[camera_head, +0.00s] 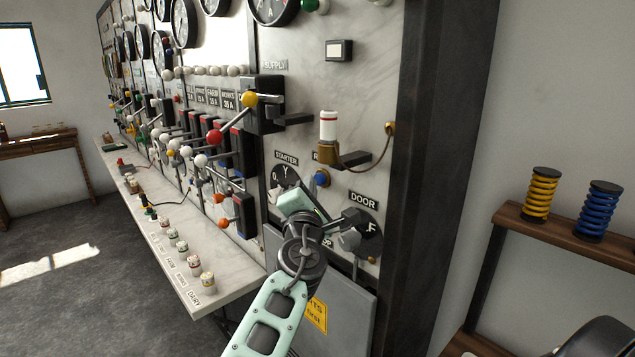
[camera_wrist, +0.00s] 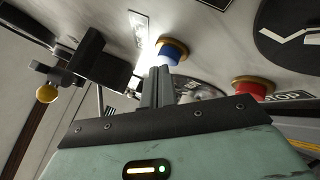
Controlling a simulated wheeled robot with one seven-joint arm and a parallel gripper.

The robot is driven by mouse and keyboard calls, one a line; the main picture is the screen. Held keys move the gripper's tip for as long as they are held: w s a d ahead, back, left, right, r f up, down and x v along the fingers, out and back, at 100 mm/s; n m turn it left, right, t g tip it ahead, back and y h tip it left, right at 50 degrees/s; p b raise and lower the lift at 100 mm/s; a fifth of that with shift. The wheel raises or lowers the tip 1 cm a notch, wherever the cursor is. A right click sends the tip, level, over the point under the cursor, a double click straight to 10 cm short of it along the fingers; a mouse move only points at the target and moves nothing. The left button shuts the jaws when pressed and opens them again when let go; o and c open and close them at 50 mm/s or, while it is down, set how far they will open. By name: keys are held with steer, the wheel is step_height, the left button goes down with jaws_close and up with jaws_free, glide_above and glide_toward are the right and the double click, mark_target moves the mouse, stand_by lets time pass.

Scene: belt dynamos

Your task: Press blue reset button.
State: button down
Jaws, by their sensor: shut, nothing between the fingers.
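The blue reset button (camera_head: 321,179) sits in a brass ring on the marble panel, under a partly hidden label and right of the starter dial (camera_head: 286,175). In the wrist view the blue button (camera_wrist: 168,54) shows just beyond my fingertips. My gripper (camera_wrist: 160,73) is shut and empty, with its fingertips pointing at the panel close to the button. Whether they touch it I cannot tell. In the head view my gripper's pale green body is just below the button, and its fingers are not clear there.
A red button (camera_wrist: 253,88) in a brass ring is right of my fingers in the wrist view. The door switch (camera_head: 350,238) is to the lower right. Levers with coloured knobs (camera_head: 214,137) stick out at left.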

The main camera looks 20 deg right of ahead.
steer(key=shift+s+a, duration=0.1)
steer(key=shift+a, duration=0.35)
steer(key=shift+a, duration=0.1)
steer(key=a, duration=0.1)
steer(key=s+a+b, duration=0.1)
steer(key=a, duration=0.1)
steer(key=a+b, duration=0.1)
steer(key=shift+s+a, duration=0.3)
stand_by(0.8)
